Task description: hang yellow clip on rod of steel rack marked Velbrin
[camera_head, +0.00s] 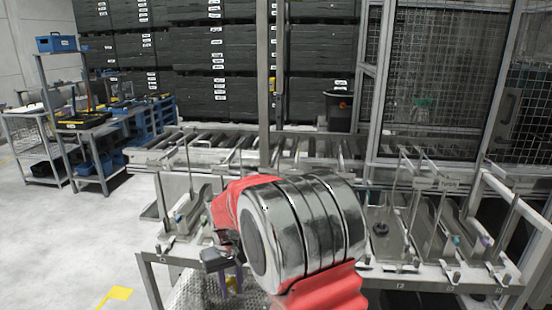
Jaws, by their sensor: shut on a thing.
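My gripper (228,284) points down at the lower middle, below the large chrome joint of my red arm. It is shut on the yellow clip (231,284), of which only a small yellow patch shows between the fingers, over a patterned metal plate. The clip's shape is mostly hidden. A steel rack (440,270) with upright rods stands at the right, with a small label (450,184) too small to read; I cannot tell whether it says Velbrin. My gripper is apart from it, to its left. A similar rack (178,253) stands behind my gripper at the left.
Small teal (456,240) and purple (487,241) pieces are on the right rack. A roller conveyor (185,146) runs behind the racks. My arm hides the middle.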

